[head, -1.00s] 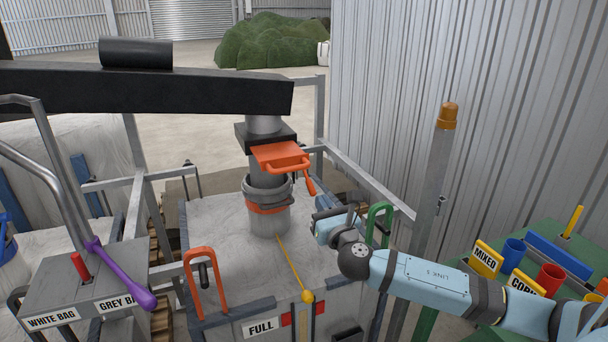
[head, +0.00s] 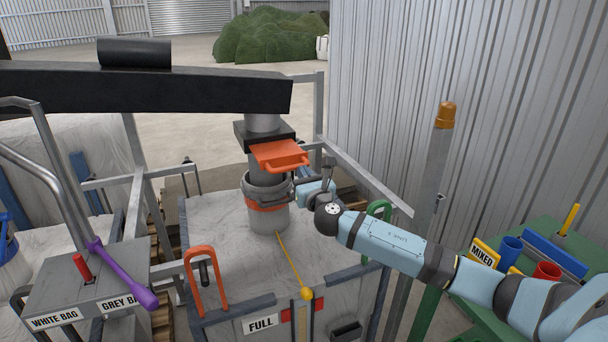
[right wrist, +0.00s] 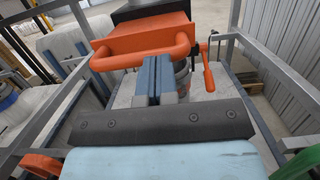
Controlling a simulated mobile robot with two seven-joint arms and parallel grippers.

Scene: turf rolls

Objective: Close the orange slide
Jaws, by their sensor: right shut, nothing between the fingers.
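The orange slide (head: 278,152) sticks out of the dark housing (head: 250,133) on the grey spout, above the big pale bag. Its looped handle (head: 284,166) faces me. In the right wrist view the slide (right wrist: 145,35) fills the top, with the handle bar (right wrist: 135,56) crossing in front. My right gripper (head: 308,180) is just right of and below the handle. In the wrist view its blue fingers (right wrist: 160,78) are pressed together and empty, with the tips at the handle bar; I cannot tell whether they touch. My left gripper is out of view.
An orange lever (right wrist: 207,68) hangs right of the slide. A black beam (head: 150,88) runs above, metal rails (head: 365,185) stand right of the bag, and an orange hoop (head: 205,280) stands at front. A green table (head: 525,240) with coloured tubes is at right.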

